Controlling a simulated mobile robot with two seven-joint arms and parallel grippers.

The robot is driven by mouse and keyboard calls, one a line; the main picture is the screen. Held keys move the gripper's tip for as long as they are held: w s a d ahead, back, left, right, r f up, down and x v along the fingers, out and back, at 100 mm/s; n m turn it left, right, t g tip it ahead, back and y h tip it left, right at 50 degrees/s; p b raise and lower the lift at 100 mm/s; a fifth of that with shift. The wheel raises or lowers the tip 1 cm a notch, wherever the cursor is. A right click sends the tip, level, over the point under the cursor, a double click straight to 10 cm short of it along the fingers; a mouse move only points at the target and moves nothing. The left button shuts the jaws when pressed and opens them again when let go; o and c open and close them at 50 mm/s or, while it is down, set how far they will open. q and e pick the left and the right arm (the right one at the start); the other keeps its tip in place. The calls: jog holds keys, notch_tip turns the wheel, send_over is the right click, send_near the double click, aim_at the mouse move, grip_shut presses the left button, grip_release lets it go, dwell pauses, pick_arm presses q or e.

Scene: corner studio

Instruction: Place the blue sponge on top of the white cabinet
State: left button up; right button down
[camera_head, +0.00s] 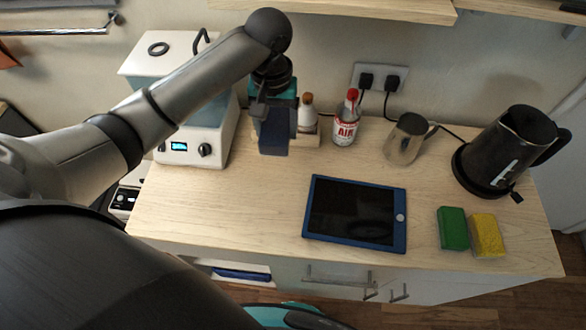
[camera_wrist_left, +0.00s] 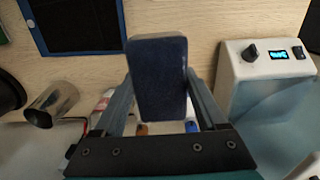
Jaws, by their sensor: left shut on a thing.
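The blue sponge (camera_head: 274,138) is a dark blue block held upright in my left gripper (camera_head: 273,108). It also shows in the left wrist view (camera_wrist_left: 158,80), between the two fingers. The gripper is shut on it, over the back left of the wooden worktop. I cannot tell whether the sponge touches the worktop. The white cabinet (camera_head: 335,272) has pale fronts with bar handles under this light wood top (camera_head: 235,212). My arm hides part of the back left. My right gripper is not in view.
A white machine (camera_head: 212,135) with a lit display stands left of the sponge. A small bottle (camera_head: 307,115), a red-capped bottle (camera_head: 346,125), a metal jug (camera_head: 405,140) and a black kettle (camera_head: 505,150) line the back. A tablet (camera_head: 355,212), green sponge (camera_head: 453,228) and yellow sponge (camera_head: 487,235) lie in front. The front left is clear.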

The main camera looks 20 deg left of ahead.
pick_arm(q)
jog(key=b, duration=0.2)
send_over(280, 179)
notch_tip(280, 179, down, 14)
jog(key=shift+f+b, duration=0.6)
jog(key=shift+f, duration=1.4)
jog(key=shift+f, duration=0.1)
jog(key=o, duration=1.6)
jog(key=shift+c, duration=0.2)
notch_tip(280, 179, up, 12)
jog(key=p, duration=0.2)
jog(key=shift+p, duration=0.3)
